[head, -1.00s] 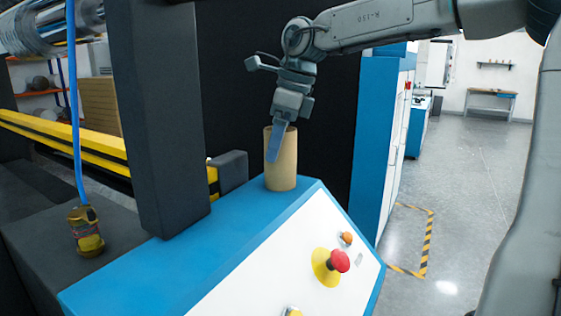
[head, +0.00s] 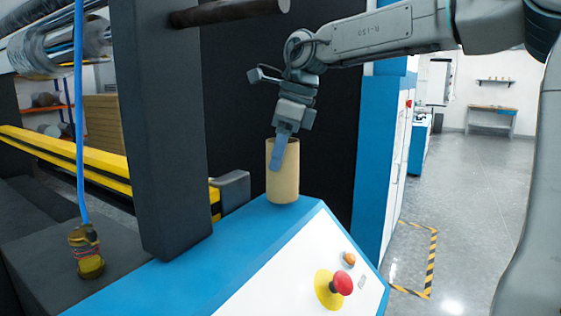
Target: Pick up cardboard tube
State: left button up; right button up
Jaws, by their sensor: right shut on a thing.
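The cardboard tube (head: 284,186) is a short tan cylinder standing upright on the blue top of the machine's control cabinet. My right gripper (head: 279,155) points down at the tube's upper rim. One finger shows on the outside of the near wall; the other is hidden, seemingly inside the tube. The gripper is shut on the tube's wall. The tube's base appears to rest on the blue surface. My left gripper is not in view.
The blue cabinet top (head: 160,277) has a sloped white panel with a red emergency button (head: 342,283). A dark upright post (head: 160,130) stands left of the tube, with a small grey block (head: 233,190) between. A blue hose (head: 79,130) hangs at left. Open floor lies at right.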

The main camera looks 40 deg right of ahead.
aim_at(294, 145)
jog(key=s, duration=0.1)
jog(key=s+r, duration=0.1)
jog(key=s, duration=0.1)
jog(key=shift+s+d+r+b, duration=0.15)
jog(key=shift+d+r+b, duration=0.15)
jog(key=shift+b, duration=0.1)
jog(key=s+d+r+b, duration=0.1)
jog(key=s+d+b, duration=0.2)
jog(key=s, duration=0.9)
jog(key=shift+s+r+b, duration=0.2)
jog(key=shift+r+b, duration=0.1)
jog(key=shift+b, duration=0.3)
